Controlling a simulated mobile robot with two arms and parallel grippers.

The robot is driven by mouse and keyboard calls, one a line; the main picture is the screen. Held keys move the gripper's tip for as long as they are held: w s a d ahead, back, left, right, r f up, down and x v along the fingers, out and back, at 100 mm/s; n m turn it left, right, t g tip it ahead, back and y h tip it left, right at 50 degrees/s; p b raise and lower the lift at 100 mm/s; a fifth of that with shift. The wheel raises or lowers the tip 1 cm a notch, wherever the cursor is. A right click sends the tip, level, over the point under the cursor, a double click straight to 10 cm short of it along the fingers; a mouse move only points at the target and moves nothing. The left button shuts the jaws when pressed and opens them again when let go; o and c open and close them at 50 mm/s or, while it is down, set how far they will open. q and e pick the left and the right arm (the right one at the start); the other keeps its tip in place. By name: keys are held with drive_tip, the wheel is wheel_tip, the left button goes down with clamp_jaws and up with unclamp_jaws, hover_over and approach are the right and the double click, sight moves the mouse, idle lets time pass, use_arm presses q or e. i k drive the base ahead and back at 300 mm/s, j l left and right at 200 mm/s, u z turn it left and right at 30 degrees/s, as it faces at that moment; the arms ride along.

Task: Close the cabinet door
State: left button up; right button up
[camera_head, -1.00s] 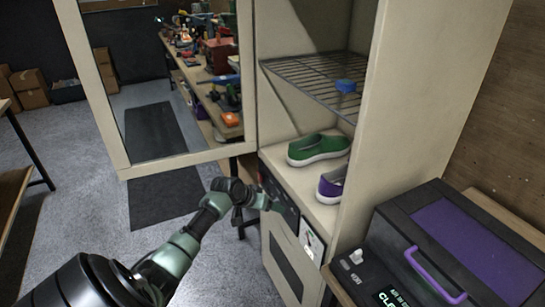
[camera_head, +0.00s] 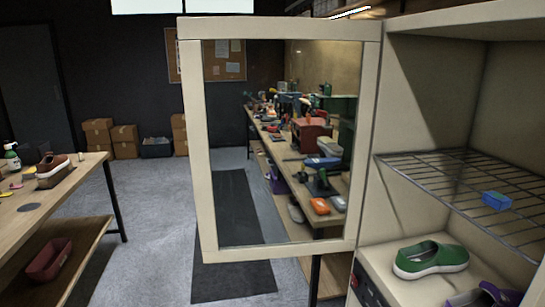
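The cabinet door (camera_head: 192,150) is a cream frame with a large clear pane. It stands open, swung out to the left, with its right edge at the cabinet's left side. The cream cabinet (camera_head: 425,105) is at the right, its inside exposed. Inside it, a green shoe (camera_head: 432,259) sits on the floor below a wire rack (camera_head: 430,190). A purple shoe (camera_head: 486,297) is partly cut off at the bottom edge. A small blue block (camera_head: 497,201) lies on the rack. Neither of my grippers is in view.
A wooden table (camera_head: 88,180) with a brown shoe (camera_head: 53,169) and a spray bottle (camera_head: 12,157) stands at the left. A workbench with tools shows through the door's pane. A dark mat (camera_head: 225,285) lies on the floor. The floor between the table and door is clear.

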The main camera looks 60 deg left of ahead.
sight(191, 31)
drive_tip(key=i+j, duration=0.1)
drive_tip(key=j, duration=1.55)
drive_tip(key=i+j, duration=0.15)
drive_tip(key=j, duration=0.7)
drive_tip(key=i+j, duration=0.1)
drive_tip(key=j, duration=0.7)
drive_tip(key=j+z, duration=0.3)
drive_tip(key=j, duration=0.5)
drive_tip(key=j+z, duration=0.3)
drive_tip(key=j, duration=0.45)
drive_tip(key=z, duration=0.65)
drive_tip(key=k, duration=0.05)
